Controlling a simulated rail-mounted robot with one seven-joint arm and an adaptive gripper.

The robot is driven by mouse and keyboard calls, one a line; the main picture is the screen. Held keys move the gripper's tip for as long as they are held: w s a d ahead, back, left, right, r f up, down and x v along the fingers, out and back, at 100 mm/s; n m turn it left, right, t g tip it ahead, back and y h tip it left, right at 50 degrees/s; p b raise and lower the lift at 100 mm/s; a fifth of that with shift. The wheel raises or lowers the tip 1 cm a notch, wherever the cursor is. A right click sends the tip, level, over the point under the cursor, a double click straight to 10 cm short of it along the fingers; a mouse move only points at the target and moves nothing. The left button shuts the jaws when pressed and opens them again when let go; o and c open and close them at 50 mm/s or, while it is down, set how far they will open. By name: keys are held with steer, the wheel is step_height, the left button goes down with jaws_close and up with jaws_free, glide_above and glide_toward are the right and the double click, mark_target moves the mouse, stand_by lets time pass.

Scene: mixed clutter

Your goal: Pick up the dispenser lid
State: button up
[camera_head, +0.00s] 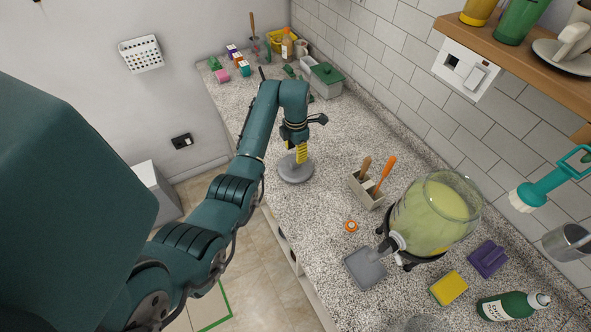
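A round grey disc (296,171), which looks like the dispenser lid, is over the speckled countertop near the middle of the view. I cannot tell whether it rests on the counter or is slightly raised. My gripper (301,154) points down directly above the disc, with a yellow part at its lower end. The fingertips are small and partly hidden, so their opening and any contact with the disc are unclear. The glass dispenser (432,218), holding yellow-green liquid, stands to the right with its round top uncovered.
A holder (366,191) with wooden and orange handles stands between disc and dispenser. A grey tray (365,268), yellow sponge (449,288), purple item (488,258) and green bottle (513,306) are near the dispenser. A green-lidded container (325,76) stands farther back. Counter around the disc is clear.

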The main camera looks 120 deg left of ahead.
mark_target(295, 162)
step_height(295, 162, down, 6)
steer(key=shift+r, duration=0.1)
steer(key=shift+c, duration=0.2)
jaws_close()
steer(key=shift+d, duration=0.1)
